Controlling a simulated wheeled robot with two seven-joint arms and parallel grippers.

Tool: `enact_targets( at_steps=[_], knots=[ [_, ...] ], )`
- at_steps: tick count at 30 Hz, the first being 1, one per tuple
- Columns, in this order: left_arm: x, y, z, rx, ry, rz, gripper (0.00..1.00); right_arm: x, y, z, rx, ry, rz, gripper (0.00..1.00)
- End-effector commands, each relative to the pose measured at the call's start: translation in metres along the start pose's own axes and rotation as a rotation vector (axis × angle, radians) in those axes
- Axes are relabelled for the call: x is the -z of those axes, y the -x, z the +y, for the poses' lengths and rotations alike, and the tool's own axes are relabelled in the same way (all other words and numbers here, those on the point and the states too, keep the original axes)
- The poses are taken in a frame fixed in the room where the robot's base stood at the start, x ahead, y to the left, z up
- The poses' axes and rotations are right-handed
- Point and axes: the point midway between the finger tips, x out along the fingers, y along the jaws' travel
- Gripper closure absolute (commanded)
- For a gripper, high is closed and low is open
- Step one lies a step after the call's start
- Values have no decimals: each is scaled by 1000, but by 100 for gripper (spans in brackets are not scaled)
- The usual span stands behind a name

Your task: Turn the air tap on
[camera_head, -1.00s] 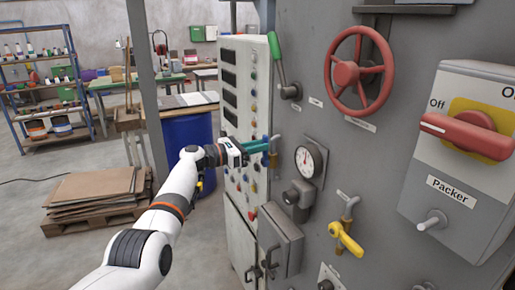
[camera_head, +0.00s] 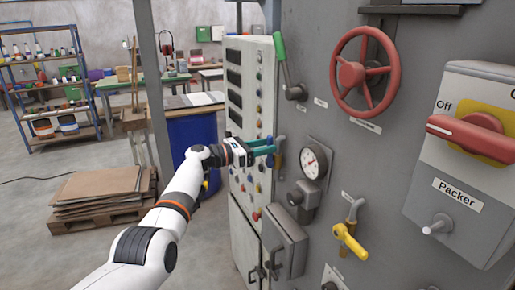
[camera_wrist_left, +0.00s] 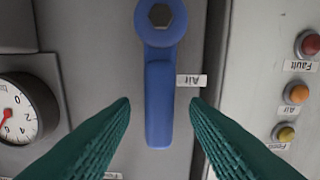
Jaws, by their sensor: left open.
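The air tap has a blue lever handle (camera_wrist_left: 159,105) on a round hub with a hex bolt, beside a small "Air" label (camera_wrist_left: 191,80). In the left wrist view the lever runs straight down from its hub, between my left gripper's teal fingers (camera_wrist_left: 160,108). The fingers are apart, with a gap on each side of the lever, and do not appear to touch it. In the head view my left gripper (camera_head: 269,147) is open at the tap (camera_head: 280,152), and partly covers it. My right gripper is not in view.
A yellow-handled tap (camera_head: 350,238), red handwheel (camera_head: 363,72), green lever (camera_head: 282,58) and red Packer switch (camera_head: 470,135) are nearby. The button panel (camera_head: 248,110) is left.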

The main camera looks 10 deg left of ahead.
Motion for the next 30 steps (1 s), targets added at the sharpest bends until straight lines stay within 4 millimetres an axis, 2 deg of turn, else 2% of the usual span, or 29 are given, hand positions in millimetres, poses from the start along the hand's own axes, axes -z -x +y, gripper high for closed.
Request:
enact_targets(
  at_steps=[8,10,18,22,30],
  knots=[
    [0,21,-1,1,-2,1,58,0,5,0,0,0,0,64],
    [0,30,0,2,-3,-1,58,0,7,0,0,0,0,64],
    [-4,83,-1,2,-3,-2,58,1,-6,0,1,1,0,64],
    [-3,102,0,0,-1,-1,58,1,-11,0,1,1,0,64],
    [-1,117,0,-2,1,-1,58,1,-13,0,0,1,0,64]
  ],
)
